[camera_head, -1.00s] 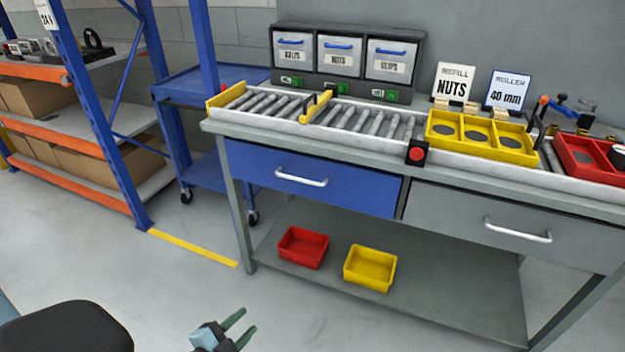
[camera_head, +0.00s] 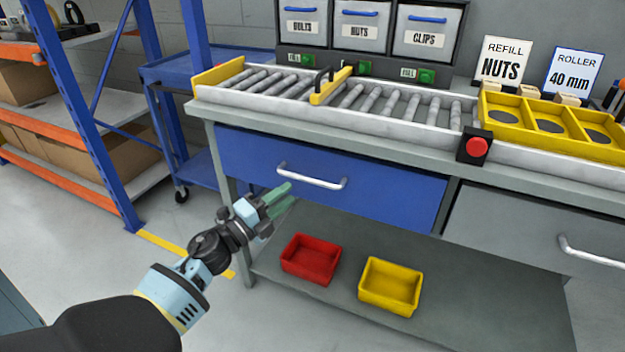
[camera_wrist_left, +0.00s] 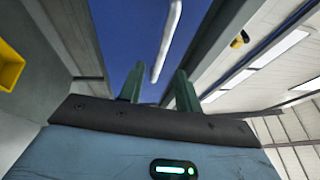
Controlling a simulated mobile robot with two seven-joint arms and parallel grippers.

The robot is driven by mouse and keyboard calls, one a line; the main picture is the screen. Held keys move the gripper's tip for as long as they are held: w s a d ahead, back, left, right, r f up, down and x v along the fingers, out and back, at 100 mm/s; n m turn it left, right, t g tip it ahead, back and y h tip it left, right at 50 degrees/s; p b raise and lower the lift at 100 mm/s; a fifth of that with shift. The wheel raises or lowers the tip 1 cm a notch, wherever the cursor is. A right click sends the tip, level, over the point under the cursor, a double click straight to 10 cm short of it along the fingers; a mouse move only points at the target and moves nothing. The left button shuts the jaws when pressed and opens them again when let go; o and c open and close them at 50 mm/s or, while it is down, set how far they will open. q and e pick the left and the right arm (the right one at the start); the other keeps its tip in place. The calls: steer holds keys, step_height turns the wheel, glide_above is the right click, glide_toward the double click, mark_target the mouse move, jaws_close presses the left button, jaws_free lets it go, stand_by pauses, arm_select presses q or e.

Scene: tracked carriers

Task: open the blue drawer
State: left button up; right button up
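The blue drawer (camera_head: 385,192) is closed, flush in the left half of the grey workbench front. Its silver bar handle (camera_head: 312,178) runs across the middle of its face. My left gripper (camera_head: 279,200) is just below the left end of the handle, with its green fingers pointing toward the drawer. In the left wrist view the fingers (camera_wrist_left: 158,88) stand apart with nothing between them. The handle (camera_wrist_left: 167,40) lies beyond the fingertips there, against the blue drawer face (camera_wrist_left: 135,30). My right gripper is not in view.
A grey drawer (camera_head: 540,235) with its own handle is to the right. A red bin (camera_head: 310,260) and a yellow bin (camera_head: 389,286) sit on the lower shelf. A roller conveyor (camera_head: 360,105) lies on the bench top. A blue cart (camera_head: 200,80) stands at the left.

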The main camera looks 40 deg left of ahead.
mark_target(307, 177)
arm_select(q)
steer(key=shift+d+r, duration=0.1)
steer(key=shift+r, duration=0.05)
steer(key=shift+x, duration=3.8)
jaws_close()
